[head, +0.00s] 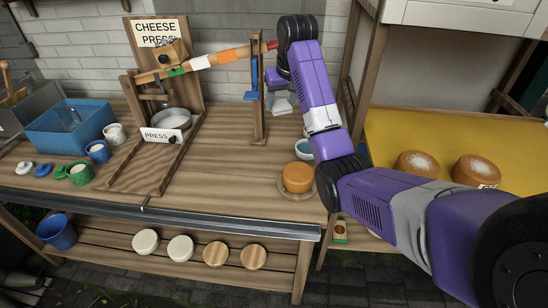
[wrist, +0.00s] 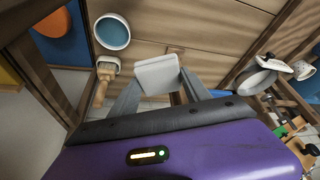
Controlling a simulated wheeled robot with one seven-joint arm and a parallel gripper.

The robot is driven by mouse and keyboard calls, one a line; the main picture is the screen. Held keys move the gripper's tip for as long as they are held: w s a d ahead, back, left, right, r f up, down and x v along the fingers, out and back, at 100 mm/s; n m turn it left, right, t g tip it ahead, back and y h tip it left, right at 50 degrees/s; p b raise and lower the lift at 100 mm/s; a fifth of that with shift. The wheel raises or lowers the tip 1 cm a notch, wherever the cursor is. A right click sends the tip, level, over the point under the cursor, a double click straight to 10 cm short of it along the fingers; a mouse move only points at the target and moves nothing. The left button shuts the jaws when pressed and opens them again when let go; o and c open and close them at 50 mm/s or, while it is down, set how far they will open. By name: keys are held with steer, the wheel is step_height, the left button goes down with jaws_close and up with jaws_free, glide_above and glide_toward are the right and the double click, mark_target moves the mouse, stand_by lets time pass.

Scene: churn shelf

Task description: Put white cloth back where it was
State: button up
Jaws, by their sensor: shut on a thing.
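My gripper (wrist: 158,88) is shut on a pale, flat, square piece, which I take to be the white cloth (wrist: 157,72). In the wrist view the cloth sits between the two grey fingers, above the wooden counter (wrist: 200,25). In the head view my gripper (head: 283,104) is to the right of the wooden post (head: 259,118), at the back of the counter; its fingers and the cloth are small and hard to tell apart there. A blue cloth (head: 252,80) hangs at that post.
The cheese press lever (head: 215,60) with coloured bands runs left of my gripper. A teal bowl (head: 304,149) and an orange cheese (head: 298,176) stand near my arm. A brush (wrist: 105,80) is close beside the left finger. The counter's middle (head: 225,165) is clear.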

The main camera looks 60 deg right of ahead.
mark_target(279, 157)
steer(key=shift+s+a+f+m, duration=0.1)
steer(key=shift+a+f+m, duration=0.1)
steer(key=shift+f+m, duration=0.1)
step_height(279, 157, down, 20)
steer(key=shift+r+p, duration=0.25)
steer(key=shift+p, duration=0.65)
steer(key=shift+f, duration=0.2)
steer(key=o, duration=1.2)
steer(key=shift+r, duration=0.1)
steer(key=shift+r, duration=0.45)
steer(key=v, duration=1.1)
steer(key=shift+a, duration=0.2)
